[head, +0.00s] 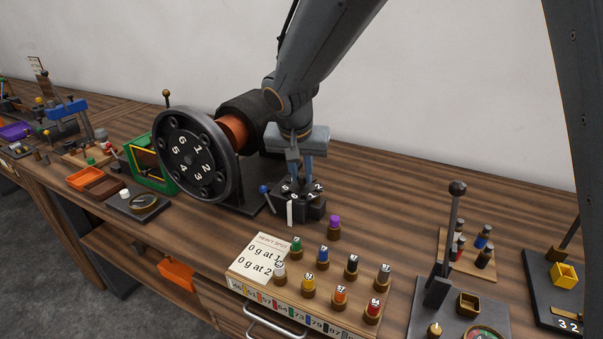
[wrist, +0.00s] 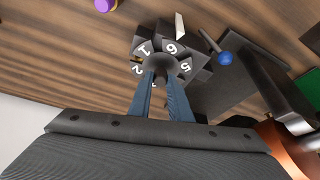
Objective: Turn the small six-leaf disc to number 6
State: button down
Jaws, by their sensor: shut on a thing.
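The small six-leaf disc (head: 309,195) is dark with white numbers on its leaves and sits on a black block in front of the dynamo. It also shows in the wrist view (wrist: 184,67), with a round dark knob (wrist: 160,64) at its centre. My gripper (head: 298,180) comes down from above and is shut on the knob; its two fingers (wrist: 160,88) reach it in the wrist view. A white upright marker (head: 289,213) stands at the block's front. The leaf numbered 6 faces this marker (wrist: 180,27), roughly in line with it. Number 3 is mostly hidden by my gripper.
A large numbered wheel (head: 196,160) and a blue-tipped lever (head: 264,190) stand left of the disc. A purple-topped peg (head: 334,225) and several coloured weights stand in front on the right. A heavy-spot card (head: 262,258) lies in front. A tall black lever (head: 448,230) rises at right.

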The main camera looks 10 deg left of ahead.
aim_at(299, 196)
jog(key=c, duration=1.6)
grip_release()
jog(key=shift+c, duration=0.2)
jog(key=b+v, duration=0.1)
jog(key=v, duration=0.7)
jog(key=shift+f, duration=0.1)
